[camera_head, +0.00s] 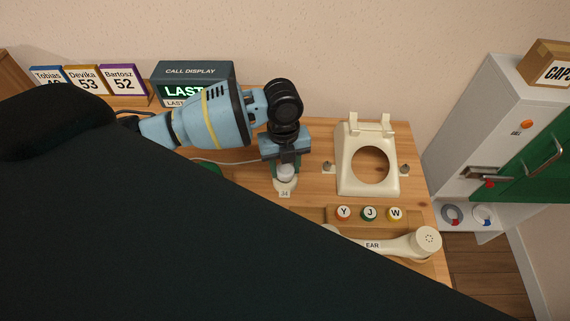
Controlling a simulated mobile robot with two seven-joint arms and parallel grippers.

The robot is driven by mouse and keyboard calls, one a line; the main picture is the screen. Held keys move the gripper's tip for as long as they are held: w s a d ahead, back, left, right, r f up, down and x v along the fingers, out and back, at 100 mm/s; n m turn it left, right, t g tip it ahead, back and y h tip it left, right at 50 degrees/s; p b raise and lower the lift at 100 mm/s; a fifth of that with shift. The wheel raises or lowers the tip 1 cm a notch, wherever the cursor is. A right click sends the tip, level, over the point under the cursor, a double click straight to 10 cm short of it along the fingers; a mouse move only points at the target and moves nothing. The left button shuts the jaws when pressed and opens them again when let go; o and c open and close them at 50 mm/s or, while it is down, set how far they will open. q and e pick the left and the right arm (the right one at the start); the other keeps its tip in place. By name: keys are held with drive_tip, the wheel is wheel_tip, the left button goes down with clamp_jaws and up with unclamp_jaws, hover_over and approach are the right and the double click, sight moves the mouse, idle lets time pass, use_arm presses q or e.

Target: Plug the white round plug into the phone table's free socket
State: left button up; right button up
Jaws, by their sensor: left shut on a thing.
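My left gripper (286,167) points down over the wooden phone table (313,142), left of the cream phone body. It is shut on the white round plug (286,172), which shows between and just below the dark fingers. Right under the plug is a small cream piece (284,188) with a tag that seems to read 34. I cannot tell whether the plug touches this piece or is seated in it. No free socket can be clearly made out. A thin pale cord runs left from near the gripper. My right gripper is not in view.
The cream phone body (353,184) with a round opening stands to the right. A rack with Y, J and W buttons (369,213) and a handset (405,246) lie in front. A call display (192,72) stands behind. A large dark shape hides the lower left.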

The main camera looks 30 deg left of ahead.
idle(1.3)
use_arm(q)
drive_tip(key=shift+f, duration=0.75)
idle(0.4)
drive_tip(key=o, duration=1)
drive_tip(key=r, duration=0.8)
drive_tip(key=shift+w+a, duration=0.3)
drive_tip(key=shift+w, duration=0.1)
drive_tip(key=shift+f, duration=0.1)
